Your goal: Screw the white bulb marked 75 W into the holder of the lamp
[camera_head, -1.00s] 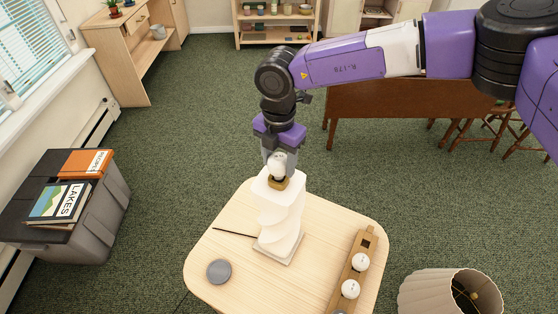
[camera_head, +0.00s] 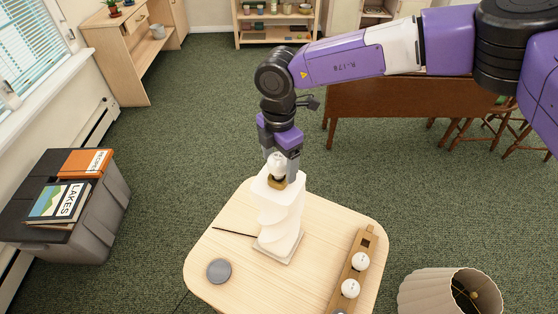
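The lamp is a white twisted column (camera_head: 281,218) standing upright on the round-cornered wooden table. Its brass-coloured holder (camera_head: 277,182) is at the top. A white bulb (camera_head: 278,162) sits upright at the holder, and its wattage mark is not readable. My gripper (camera_head: 280,163) points down from above, with its fingers on two sides of this bulb. The fingers are very close to the glass, but I cannot tell whether they press on it. The bulb's lower end is hidden at the holder.
A wooden rack (camera_head: 341,296) at the table's right holds two white bulbs (camera_head: 360,261) and has an empty square hole. A grey disc (camera_head: 219,271) lies at the table's left. A lampshade (camera_head: 450,294) stands right of the table. A grey bin (camera_head: 85,215) with books is at left.

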